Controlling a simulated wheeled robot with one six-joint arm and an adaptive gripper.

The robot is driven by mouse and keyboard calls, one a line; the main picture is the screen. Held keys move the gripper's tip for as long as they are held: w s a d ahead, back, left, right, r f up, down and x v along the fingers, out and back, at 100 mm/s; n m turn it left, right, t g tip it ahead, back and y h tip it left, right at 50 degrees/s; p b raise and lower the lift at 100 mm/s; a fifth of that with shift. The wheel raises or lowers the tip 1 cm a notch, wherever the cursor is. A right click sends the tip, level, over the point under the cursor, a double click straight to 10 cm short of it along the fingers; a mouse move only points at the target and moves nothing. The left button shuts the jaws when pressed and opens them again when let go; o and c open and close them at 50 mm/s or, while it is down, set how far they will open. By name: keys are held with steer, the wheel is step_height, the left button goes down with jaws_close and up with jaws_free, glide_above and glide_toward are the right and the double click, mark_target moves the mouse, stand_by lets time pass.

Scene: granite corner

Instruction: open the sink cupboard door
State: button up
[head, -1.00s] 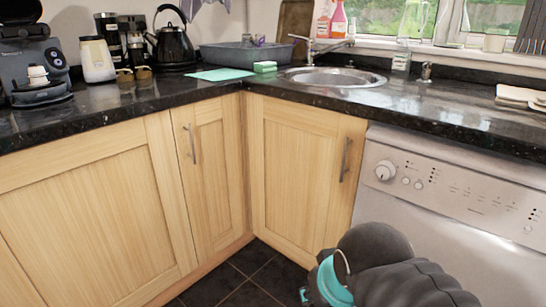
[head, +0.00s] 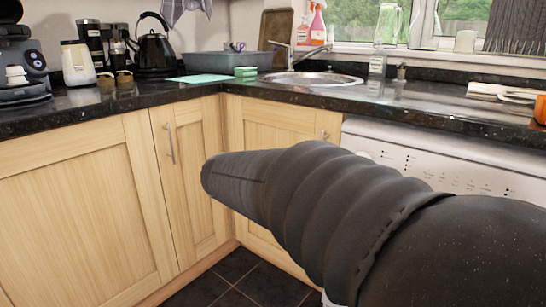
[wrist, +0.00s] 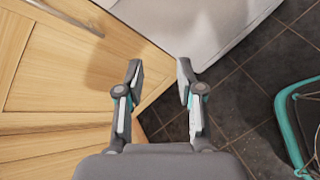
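The sink cupboard door (head: 272,133) is pale wood and stands below the sink, just right of the corner. It looks shut. Its lower part is hidden behind my dark arm in the head view. The top of its metal handle (head: 325,134) shows near its right edge. In the wrist view the door (wrist: 50,62) fills the left, with a bar handle (wrist: 66,16) at the top left. My gripper (wrist: 160,72) is open and empty, right of and below that handle in the picture, not touching it. The head view does not show my fingers.
A white washing machine (head: 440,160) adjoins the door on the right; it also shows in the wrist view (wrist: 190,25). Another cupboard door (head: 190,180) with a handle is left of the corner. The black worktop (head: 420,103) overhangs above. Dark floor tiles (head: 235,280) are clear.

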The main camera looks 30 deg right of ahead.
steer(key=w+d+r+n+t+h+b, duration=0.1)
steer(key=w+d+r+n+h, duration=0.1)
steer(key=w+n+h, duration=0.3)
steer(key=w+d+r+n+h+b, duration=0.1)
steer(key=w+d+n+b, duration=0.1)
steer(key=w, duration=0.6)
steer(key=d, duration=0.4)
steer(key=w+d, duration=0.1)
steer(key=d, duration=0.4)
steer(key=w+d, duration=0.1)
steer(key=d, duration=0.3)
steer(key=shift+w+d+r, duration=0.2)
steer(key=shift+d, duration=0.1)
steer(key=shift+c, duration=0.3)
jaws_close()
